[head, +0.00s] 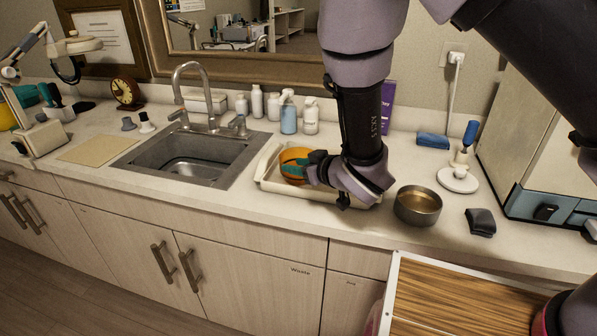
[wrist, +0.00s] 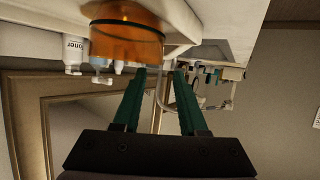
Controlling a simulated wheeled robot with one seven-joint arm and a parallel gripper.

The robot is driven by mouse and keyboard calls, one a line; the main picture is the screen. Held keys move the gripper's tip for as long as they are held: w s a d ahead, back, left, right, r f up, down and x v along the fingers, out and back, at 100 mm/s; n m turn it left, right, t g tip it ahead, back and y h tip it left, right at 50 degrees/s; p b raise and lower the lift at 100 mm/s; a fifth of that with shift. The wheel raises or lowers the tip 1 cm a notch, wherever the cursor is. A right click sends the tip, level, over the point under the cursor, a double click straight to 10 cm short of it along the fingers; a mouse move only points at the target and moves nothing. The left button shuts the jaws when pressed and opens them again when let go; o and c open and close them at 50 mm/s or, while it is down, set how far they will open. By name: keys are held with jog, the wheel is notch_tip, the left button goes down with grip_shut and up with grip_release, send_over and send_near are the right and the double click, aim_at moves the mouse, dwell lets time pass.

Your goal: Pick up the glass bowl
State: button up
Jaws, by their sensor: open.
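The glass bowl appears to be the orange, see-through bowl (head: 296,154) in the white tray (head: 268,182), right of the sink in the head view. In the wrist view the orange bowl (wrist: 125,42) is at the top, left of centre. My gripper (head: 291,171) overlaps the bowl's front in the head view. In the wrist view my gripper (wrist: 160,72) is open, with two green fingers and nothing visible between them. The left fingertip is near the bowl's lower right edge; I cannot tell whether it touches. My wrist hides part of the tray.
A metal bowl (head: 418,206) stands right of the tray, with a dark block (head: 480,222) beyond it. Bottles (head: 289,115) stand behind the tray. The sink (head: 190,158) is to the left. A white stand (head: 458,180) and cabinet (head: 540,140) are at right.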

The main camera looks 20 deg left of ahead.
aim_at(281, 164)
jog(key=shift+x, duration=2.8)
jog(key=shift+f, duration=0.1)
grip_shut()
jog(key=shift+d+f, duration=0.1)
jog(key=shift+d, duration=0.05)
